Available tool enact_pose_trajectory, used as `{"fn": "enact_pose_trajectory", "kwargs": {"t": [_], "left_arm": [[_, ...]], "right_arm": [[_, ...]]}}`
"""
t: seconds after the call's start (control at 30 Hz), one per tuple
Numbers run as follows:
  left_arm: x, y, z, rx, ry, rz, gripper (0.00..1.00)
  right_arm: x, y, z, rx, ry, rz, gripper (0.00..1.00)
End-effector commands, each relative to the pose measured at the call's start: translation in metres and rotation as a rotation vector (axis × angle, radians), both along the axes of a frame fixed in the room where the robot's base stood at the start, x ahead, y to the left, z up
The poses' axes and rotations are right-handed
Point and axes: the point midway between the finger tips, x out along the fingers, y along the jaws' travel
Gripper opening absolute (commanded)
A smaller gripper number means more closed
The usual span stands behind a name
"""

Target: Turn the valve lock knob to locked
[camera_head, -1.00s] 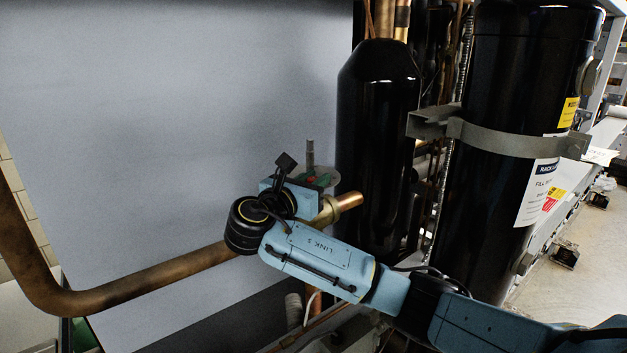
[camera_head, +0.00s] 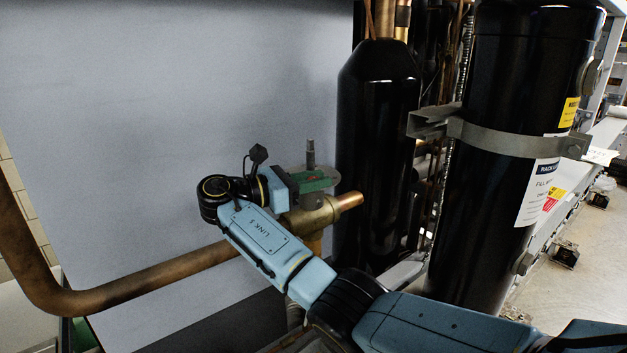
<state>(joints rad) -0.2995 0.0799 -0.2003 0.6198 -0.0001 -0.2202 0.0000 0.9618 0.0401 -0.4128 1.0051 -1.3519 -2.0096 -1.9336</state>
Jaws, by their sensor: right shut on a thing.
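The valve (camera_head: 312,216) is a brass body on the copper pipe, with a grey stem (camera_head: 310,152) standing up from it. A round grey plate (camera_head: 328,174) surrounds the stem's base. The green valve lock knob (camera_head: 316,183) is at this plate, below the stem. My right gripper (camera_head: 296,186) reaches it from the left side and is shut on it. Its fingertips are small and partly hidden by the gripper body and the knob, and no lock marking is readable. My left gripper is not in view.
A copper pipe (camera_head: 150,286) runs from the lower left to the valve. A black cylinder (camera_head: 377,150) stands close behind and right of it, and a larger strapped black cylinder (camera_head: 500,200) stands further right. A plain grey panel (camera_head: 170,110) fills the left background.

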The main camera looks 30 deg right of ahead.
Motion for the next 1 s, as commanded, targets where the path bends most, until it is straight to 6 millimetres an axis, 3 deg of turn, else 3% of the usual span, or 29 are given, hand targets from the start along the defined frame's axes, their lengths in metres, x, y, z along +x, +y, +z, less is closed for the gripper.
{"fn": "enact_pose_trajectory", "kwargs": {"t": [0.4,0.43,0.57,0.87,1.0], "left_arm": [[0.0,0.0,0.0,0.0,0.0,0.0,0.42],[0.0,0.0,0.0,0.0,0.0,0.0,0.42],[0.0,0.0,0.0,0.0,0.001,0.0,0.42],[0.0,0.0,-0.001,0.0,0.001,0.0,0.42],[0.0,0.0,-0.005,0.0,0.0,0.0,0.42]], "right_arm": [[0.0,-0.001,0.0,0.001,-0.002,-0.008,0.0],[0.0,-0.001,0.0,0.001,-0.002,-0.008,0.27],[0.0,-0.001,0.0,0.001,-0.002,-0.007,0.44],[0.0,0.001,0.0,0.001,-0.001,-0.005,0.44],[0.002,0.013,-0.001,0.003,-0.002,-0.004,0.44]]}}
